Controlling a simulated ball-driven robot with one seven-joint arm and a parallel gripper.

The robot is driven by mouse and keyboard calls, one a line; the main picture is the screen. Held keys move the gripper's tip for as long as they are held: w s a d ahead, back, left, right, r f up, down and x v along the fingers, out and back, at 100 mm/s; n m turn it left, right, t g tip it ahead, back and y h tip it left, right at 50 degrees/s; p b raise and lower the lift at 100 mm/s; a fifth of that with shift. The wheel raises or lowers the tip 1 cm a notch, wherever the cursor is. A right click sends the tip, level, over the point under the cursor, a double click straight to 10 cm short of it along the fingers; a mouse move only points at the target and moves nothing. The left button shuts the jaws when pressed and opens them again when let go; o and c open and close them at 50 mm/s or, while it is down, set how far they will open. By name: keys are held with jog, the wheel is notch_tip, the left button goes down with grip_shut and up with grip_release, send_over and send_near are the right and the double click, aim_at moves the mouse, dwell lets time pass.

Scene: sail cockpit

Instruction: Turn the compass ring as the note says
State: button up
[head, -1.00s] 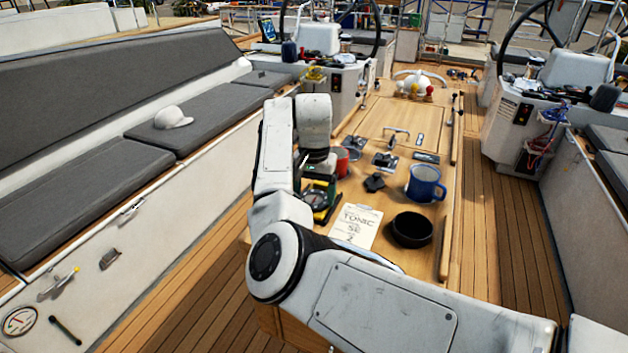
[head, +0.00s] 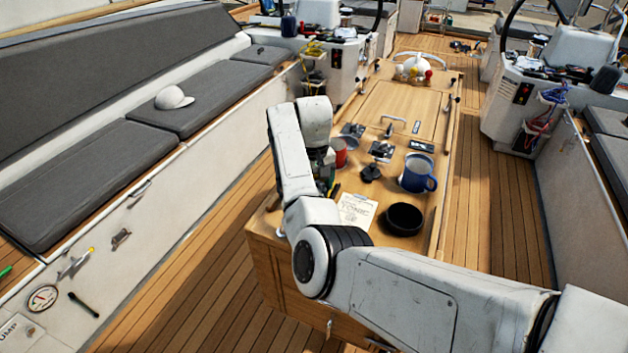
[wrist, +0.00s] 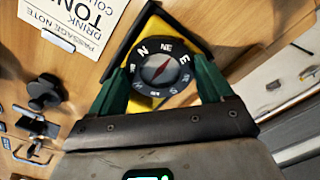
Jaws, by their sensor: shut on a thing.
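The compass shows in the wrist view, with a black lettered ring (wrist: 161,88) on a yellow and black base (wrist: 188,32). NE is at the picture's top, N to its left and E to its right. A red needle lies slantwise in the middle. My gripper (wrist: 158,80) has its green fingers on opposite sides of the ring, shut on it. The note (wrist: 75,18) lies beside the compass, upside down and cut off; "PASSAGE NOTE" and "DRINK" can be read. In the head view the note (head: 355,212) is partly covered by my arm, which mostly hides the compass.
A dark knobbed object (head: 371,172) is between the mugs. Cushioned benches flank it, with open deck (head: 485,230) to the right.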

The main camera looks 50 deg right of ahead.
dwell(0.5)
jog(key=o, duration=0.9)
jog(key=shift+o, duration=0.2)
jog(key=shift+r, duration=0.1)
notch_tip(320, 180, up, 11)
jog(key=shift+f+p, duration=0.2)
jog(key=shift+p, duration=0.25)
